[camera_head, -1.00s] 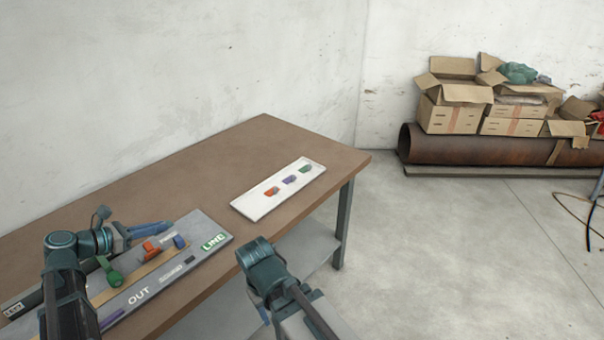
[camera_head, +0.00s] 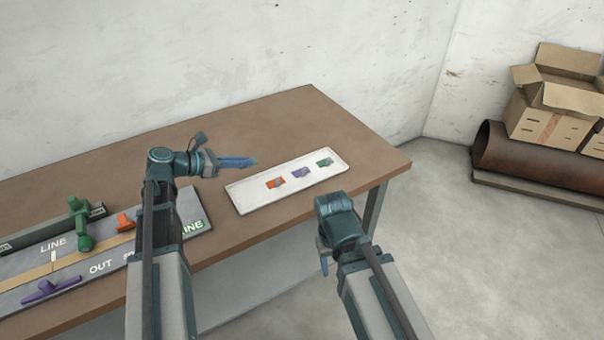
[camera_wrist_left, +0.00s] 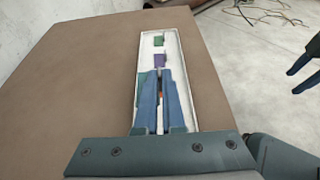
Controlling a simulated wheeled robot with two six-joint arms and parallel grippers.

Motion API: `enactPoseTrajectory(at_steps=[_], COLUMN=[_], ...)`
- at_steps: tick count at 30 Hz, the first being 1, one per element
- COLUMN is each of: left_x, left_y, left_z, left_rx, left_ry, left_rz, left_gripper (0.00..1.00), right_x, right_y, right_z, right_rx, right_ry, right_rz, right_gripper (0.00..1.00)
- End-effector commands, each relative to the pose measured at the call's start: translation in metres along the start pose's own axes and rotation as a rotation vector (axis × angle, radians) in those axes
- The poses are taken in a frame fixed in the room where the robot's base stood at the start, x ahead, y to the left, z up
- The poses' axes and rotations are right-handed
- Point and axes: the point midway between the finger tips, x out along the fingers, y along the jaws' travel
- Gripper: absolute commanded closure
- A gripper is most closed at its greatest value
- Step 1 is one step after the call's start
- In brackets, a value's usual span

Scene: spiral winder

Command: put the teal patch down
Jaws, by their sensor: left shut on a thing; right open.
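My left gripper (camera_head: 238,162) hangs over the left end of the white tray (camera_head: 238,204), its blue fingers pointing right. In the left wrist view the fingers (camera_wrist_left: 161,90) are close together above the tray's near end. A teal piece, which looks like the teal patch (camera_wrist_left: 145,86), shows along their left side; it is mostly hidden by them. I cannot make it out in the head view. The tray holds an orange patch (camera_head: 275,183), a purple patch (camera_head: 301,173) and a green patch (camera_head: 325,162). My right gripper (camera_head: 324,262) is open, beyond the table's front edge.
The grey board (camera_head: 118,262) lies on the table's left, with a green clamp-like part (camera_head: 84,235), an orange piece (camera_head: 125,222) and a purple piece (camera_head: 48,289). The brown tabletop (camera_head: 270,125) behind the tray is clear. Cardboard boxes (camera_head: 558,115) stand beyond.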

Motion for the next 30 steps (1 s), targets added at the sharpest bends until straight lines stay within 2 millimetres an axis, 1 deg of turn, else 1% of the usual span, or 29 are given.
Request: enactPoseTrajectory(at_steps=[2,5,6,9,12,16,19,23,26,30], left_x=[-0.011,-0.034,-0.044,-0.068,-0.087,-0.101,-0.107,-0.106,-0.096,-0.070], left_y=[-0.010,-0.031,-0.042,-0.067,-0.090,-0.110,-0.116,-0.114,-0.104,-0.081], left_z=[-0.013,-0.039,-0.050,-0.073,-0.092,-0.105,-0.109,-0.108,-0.106,-0.099], left_rx=[-0.002,-0.002,-0.003,-0.002,-0.001,0.000,0.002,0.003,0.004,0.005], left_ry=[0.001,0.003,0.003,0.003,0.002,0.000,-0.001,-0.001,0.000,0.000], left_rz=[0.004,0.007,0.008,0.008,0.006,0.004,0.002,0.000,-0.003,-0.004], left_gripper=[1.00,1.00,1.00,1.00,1.00,1.00,1.00,1.00,1.00,1.00], right_x=[0.008,0.022,0.028,0.041,0.051,0.058,0.059,0.059,0.061,0.064], right_y=[-0.001,-0.002,-0.003,-0.004,-0.005,-0.006,-0.006,-0.006,-0.006,-0.006], right_z=[0.000,-0.001,-0.002,-0.002,-0.003,-0.003,-0.004,-0.004,-0.004,-0.004], right_rx=[0.000,-0.001,-0.001,-0.001,-0.001,-0.001,-0.001,-0.001,-0.001,-0.001], right_ry=[0.000,0.000,0.000,0.000,0.000,0.000,0.000,0.000,0.000,0.000], right_rz=[0.000,0.000,0.000,0.000,0.000,0.000,0.000,0.000,0.000,0.000], right_gripper=[0.43,0.43,0.43,0.43,0.43,0.43,0.43,0.43,0.43,0.43])
